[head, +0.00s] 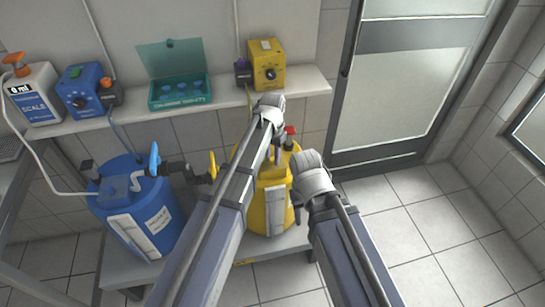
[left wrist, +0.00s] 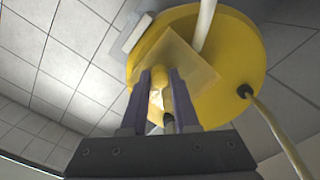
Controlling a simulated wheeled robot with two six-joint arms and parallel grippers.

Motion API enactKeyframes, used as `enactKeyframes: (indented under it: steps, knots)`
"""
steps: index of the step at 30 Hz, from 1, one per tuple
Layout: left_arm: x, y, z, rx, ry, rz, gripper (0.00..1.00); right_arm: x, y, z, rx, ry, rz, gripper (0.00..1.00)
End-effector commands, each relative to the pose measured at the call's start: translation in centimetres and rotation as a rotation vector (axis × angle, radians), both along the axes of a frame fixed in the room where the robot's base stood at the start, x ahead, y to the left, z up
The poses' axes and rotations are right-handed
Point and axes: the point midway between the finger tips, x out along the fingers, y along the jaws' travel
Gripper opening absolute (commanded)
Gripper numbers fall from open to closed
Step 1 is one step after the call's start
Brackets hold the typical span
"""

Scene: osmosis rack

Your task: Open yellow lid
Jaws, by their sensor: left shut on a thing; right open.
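The yellow tank (head: 276,205) stands on the low bench in the head view, partly hidden behind my arms. In the left wrist view its round yellow top (left wrist: 235,60) fills the upper right. A square, pale yellow lid (left wrist: 190,62) shows over that top, with a small knob between my fingers. My left gripper (left wrist: 166,82) is shut on the yellow lid by this knob; in the head view its fingers (head: 277,154) are mostly hidden by my arm. I cannot tell whether the lid is raised. My right gripper (head: 297,205) is open, beside the tank's right side, mostly hidden by its wrist.
A blue tank (head: 140,215) with a black pipe and yellow valve handle (head: 212,166) stands left. The shelf (head: 215,104) above carries a white bottle (head: 38,95), blue pump (head: 82,88), teal box (head: 180,92) and yellow pump (head: 266,65). A red-topped fitting (head: 290,137) rises near my left gripper. Floor at right is clear.

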Motion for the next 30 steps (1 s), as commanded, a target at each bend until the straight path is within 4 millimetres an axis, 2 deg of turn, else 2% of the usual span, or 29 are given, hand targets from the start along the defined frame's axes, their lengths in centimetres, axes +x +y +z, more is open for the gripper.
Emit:
enactKeyframes:
  steps: [26,30]
  knots:
    - [0.00,0.00,0.00,0.000,0.000,0.000,0.00,0.00,0.00,0.00,0.000,0.000,0.000,0.50]
    - [0.66,0.07,0.54,-0.015,0.046,0.002,0.00,0.00,0.00,0.51,0.000,0.000,0.000,0.50]
